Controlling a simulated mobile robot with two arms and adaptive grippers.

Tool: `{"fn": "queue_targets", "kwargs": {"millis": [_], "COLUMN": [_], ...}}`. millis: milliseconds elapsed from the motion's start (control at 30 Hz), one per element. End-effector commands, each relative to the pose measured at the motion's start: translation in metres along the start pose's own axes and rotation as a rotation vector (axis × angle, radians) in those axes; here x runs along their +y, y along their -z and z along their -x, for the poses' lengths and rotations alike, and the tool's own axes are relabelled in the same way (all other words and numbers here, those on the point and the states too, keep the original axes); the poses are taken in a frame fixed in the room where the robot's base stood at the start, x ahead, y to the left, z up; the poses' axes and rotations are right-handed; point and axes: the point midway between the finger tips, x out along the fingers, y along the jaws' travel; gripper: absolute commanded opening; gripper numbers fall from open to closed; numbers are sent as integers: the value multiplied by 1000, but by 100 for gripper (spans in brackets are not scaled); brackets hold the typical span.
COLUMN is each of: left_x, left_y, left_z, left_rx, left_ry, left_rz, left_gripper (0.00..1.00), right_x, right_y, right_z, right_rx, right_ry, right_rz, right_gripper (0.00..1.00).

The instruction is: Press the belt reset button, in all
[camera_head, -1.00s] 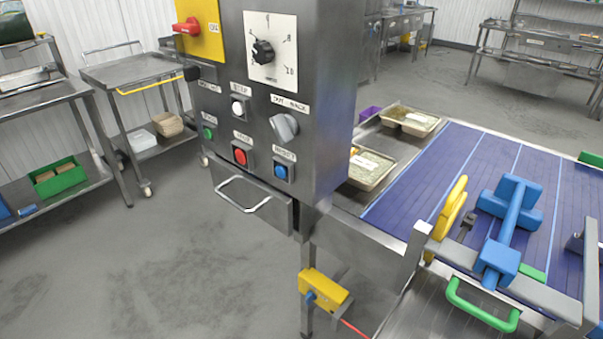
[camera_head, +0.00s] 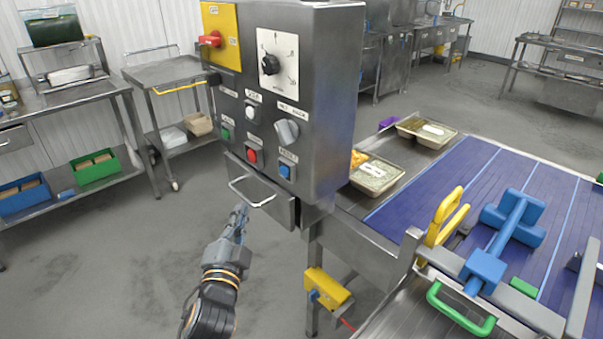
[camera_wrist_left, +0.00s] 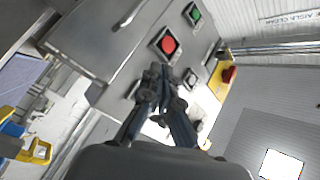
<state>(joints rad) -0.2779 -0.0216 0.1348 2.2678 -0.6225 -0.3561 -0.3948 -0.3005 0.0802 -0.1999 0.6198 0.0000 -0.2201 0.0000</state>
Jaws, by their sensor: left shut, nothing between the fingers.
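A grey control cabinet (camera_head: 325,100) carries several labelled buttons. A blue button (camera_head: 285,171) sits at the lower right of its front, under a label that looks like RESET. A red button (camera_head: 252,156) is left of it, and also shows in the wrist view (camera_wrist_left: 168,45). A green button (camera_head: 226,134) and a white button (camera_head: 250,113) are further left and up. My left gripper (camera_head: 241,208) is shut and empty, by the drawer handle below the buttons. In the wrist view its fingertips (camera_wrist_left: 160,70) point at the panel. I cannot make out the blue button there. My right gripper is not in view.
A drawer handle (camera_head: 251,194) sticks out under the buttons. A black dial (camera_head: 271,64), a grey knob (camera_head: 287,131) and a red switch (camera_head: 210,39) share the panel. The blue belt (camera_head: 440,200) lies right. Floor in front is clear.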

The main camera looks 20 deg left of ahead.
Motion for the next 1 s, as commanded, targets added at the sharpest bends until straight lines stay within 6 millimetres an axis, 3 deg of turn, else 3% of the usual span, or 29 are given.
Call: {"fn": "queue_targets", "kwargs": {"millis": [100, 300, 733, 1000], "left_x": [-33, -55, -54, -40], "left_y": [12, 18, 20, 36], "left_z": [4, 9, 6, -16], "left_rx": [14, 21, 22, 24], "left_ry": [64, 108, 109, 110], "left_rz": [-24, -44, -42, -40], "left_gripper": [0, 0, 0, 0], "right_x": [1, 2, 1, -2], "right_y": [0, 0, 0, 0], "right_z": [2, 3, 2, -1], "right_rx": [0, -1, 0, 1], "right_ry": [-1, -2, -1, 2], "right_rz": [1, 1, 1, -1], "right_gripper": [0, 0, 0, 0]}}
